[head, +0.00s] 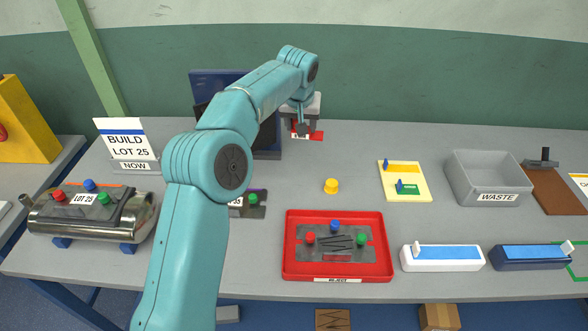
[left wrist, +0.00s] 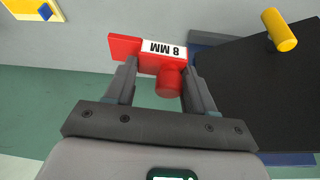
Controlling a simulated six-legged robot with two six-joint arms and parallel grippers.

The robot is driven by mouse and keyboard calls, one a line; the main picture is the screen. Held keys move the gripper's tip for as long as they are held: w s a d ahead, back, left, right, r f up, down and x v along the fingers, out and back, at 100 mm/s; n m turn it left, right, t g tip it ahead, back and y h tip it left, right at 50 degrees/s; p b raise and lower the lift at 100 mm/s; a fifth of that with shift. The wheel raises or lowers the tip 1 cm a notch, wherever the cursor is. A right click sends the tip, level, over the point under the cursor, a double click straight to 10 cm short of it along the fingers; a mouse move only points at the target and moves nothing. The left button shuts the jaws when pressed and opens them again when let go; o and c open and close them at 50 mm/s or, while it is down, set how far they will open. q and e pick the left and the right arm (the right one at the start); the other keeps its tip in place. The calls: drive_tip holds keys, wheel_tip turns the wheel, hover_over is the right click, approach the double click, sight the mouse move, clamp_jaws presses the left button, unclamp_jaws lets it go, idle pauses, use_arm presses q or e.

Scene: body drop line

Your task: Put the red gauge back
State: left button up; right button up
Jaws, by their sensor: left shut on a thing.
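My left gripper (head: 302,124) reaches over the back of the table, beside the dark upright panel. In the left wrist view the same gripper (left wrist: 160,88) is shut on the red gauge (left wrist: 124,46). The gauge is a flat red bar with a white label reading 8 MM and a round red knob between the fingers. In the head view only small parts of the red gauge (head: 317,135) show below the gripper. I cannot tell whether it touches anything below. My right gripper is not in view.
The dark panel (left wrist: 255,95) with a yellow peg (left wrist: 279,30) stands close to the gripper. Forward on the table are a yellow knob (head: 331,186), a yellow board (head: 415,192), a red reject tray (head: 289,262) and a grey waste bin (head: 465,190).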

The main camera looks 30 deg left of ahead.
use_arm(q)
drive_tip(key=a+r+n, duration=0.1)
drive_tip(key=a+r, duration=0.1)
drive_tip(key=a, duration=0.3)
drive_tip(key=f+b, duration=0.1)
drive_tip(key=f, duration=0.6)
drive_tip(key=f+b, duration=0.2)
drive_tip(key=f, duration=0.6)
drive_tip(key=shift+w+a, duration=0.2)
wheel_tip(320, 180, down, 5)
drive_tip(key=shift+r+p, duration=0.1)
drive_tip(key=shift+p, duration=0.2)
drive_tip(key=shift+w, duration=0.1)
drive_tip(key=shift+f+b, duration=0.25)
drive_tip(key=shift+b, duration=0.05)
drive_tip(key=o, duration=1.1)
drive_tip(key=shift+c, duration=0.2)
